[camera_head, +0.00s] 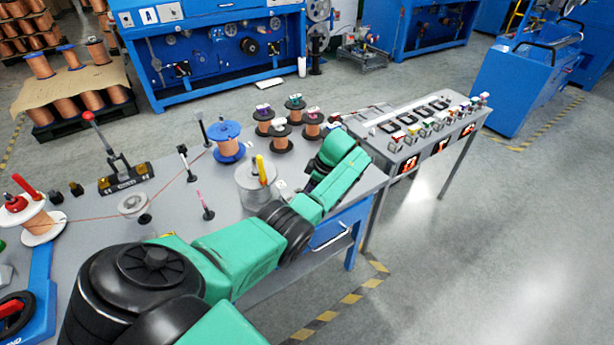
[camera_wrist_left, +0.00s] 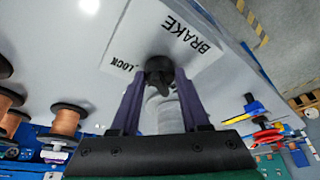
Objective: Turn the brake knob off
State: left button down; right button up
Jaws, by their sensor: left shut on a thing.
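The white brake plate (camera_wrist_left: 180,42) fills the upper middle of the left wrist view, with the words BRAKE and LOCK printed on it. A black brake knob (camera_wrist_left: 158,66) stands at the plate's lower edge. My left gripper (camera_wrist_left: 157,78) has its two purple fingers on either side of the knob and is shut on it. A pale rounded piece (camera_wrist_left: 162,112) shows between the fingers, nearer the camera. Which way the knob points is hard to tell. In the head view my green left arm reaches across the bench to its right end; its fingers and the brake knob are hidden there. My right gripper is not in view.
Copper spools (camera_head: 280,135) stand on the bench behind my arm. A blue-flanged spool (camera_head: 228,142), a clear cylinder (camera_head: 252,190) and thin posts stand left of it. A side table (camera_head: 425,145) with small coloured parts adjoins at right. The floor at far right is clear.

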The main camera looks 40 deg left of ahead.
pick_arm(q)
jog(key=shift+n+b, duration=0.35)
jog(key=shift+n, duration=0.05)
jog(key=shift+c, duration=1.9)
grip_release()
jog(key=shift+a, duration=0.1)
jog(key=v, duration=1.4)
jog(key=shift+w+r+b, duration=0.2)
jog(key=shift+w+b, duration=0.05)
jog(key=shift+b, duration=0.2)
jog(key=shift+f, duration=0.1)
